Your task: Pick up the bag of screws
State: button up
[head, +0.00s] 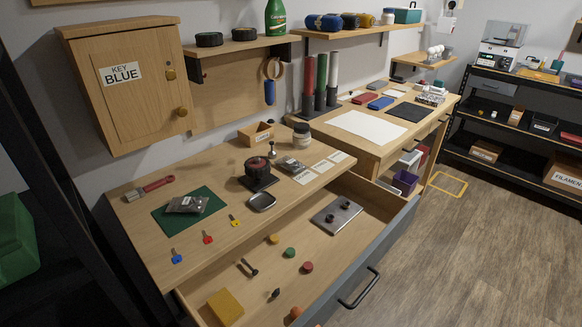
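Two small clear bags with grey contents lie on the wooden workbench. One bag (187,204) lies on a dark green mat (205,222) at the left of the bench. The other bag (292,165) lies further back, beside some small white cards. The contents are too small to tell which bag holds screws. My gripper is not in view.
An open drawer (240,262) juts from the bench front, holding a grey metal plate (337,215), a yellow block (225,306) and several small knobs. Open floor (470,230) is at right.

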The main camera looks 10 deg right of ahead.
aim_at(293, 166)
jog(key=i+l+z, duration=0.1)
jog(key=z, duration=0.3)
jog(key=i+z, duration=0.15)
jog(key=z, duration=0.25)
jog(key=i+l, duration=0.1)
jog(key=i, duration=1.85)
jog(key=i+u, duration=0.1)
jog(key=u, duration=0.3)
jog(key=i+u, duration=0.1)
jog(key=u, duration=0.35)
jog(key=i+l+u, duration=0.1)
jog(key=u, duration=0.3)
jog(key=i+u, duration=0.1)
jog(key=u, duration=0.35)
